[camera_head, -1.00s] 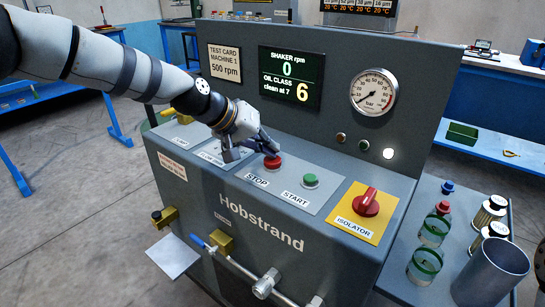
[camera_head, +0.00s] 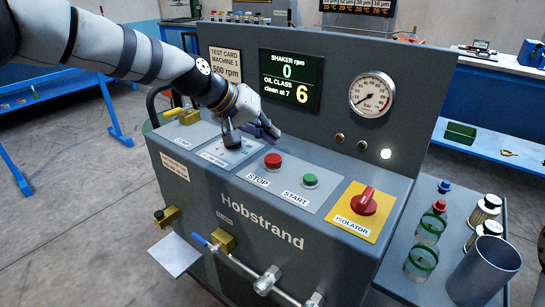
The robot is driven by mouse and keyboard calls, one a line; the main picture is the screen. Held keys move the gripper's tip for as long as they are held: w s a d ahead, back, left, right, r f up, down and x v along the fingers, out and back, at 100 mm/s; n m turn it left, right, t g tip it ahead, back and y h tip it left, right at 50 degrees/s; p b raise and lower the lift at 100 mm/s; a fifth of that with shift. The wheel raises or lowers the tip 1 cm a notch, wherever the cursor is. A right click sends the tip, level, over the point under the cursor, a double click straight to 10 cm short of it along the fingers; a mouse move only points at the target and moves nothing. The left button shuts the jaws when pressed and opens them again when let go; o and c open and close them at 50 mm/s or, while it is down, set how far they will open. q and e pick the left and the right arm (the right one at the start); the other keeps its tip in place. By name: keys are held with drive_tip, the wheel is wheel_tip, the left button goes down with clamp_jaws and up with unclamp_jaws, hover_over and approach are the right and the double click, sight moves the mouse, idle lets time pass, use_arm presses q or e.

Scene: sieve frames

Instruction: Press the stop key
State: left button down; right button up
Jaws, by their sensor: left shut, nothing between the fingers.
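The stop key is a red round button (camera_head: 273,161) on the machine's sloping panel, above the STOP label (camera_head: 259,180). My left gripper (camera_head: 272,131) is shut and empty. It hovers above and behind the red button, apart from it. The green start button (camera_head: 309,181) is to the right of the red one. The display (camera_head: 291,79) reads shaker rpm 0 and oil class 6. My right gripper is not in view.
A red isolator knob (camera_head: 365,202) sits on a yellow plate at the panel's right. A black knob (camera_head: 231,136) stands left of the red button. Bottles (camera_head: 421,262) and a metal cup (camera_head: 484,270) stand on the right side table.

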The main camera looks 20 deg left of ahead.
use_arm(q)
drive_tip(key=shift+r, duration=1.45)
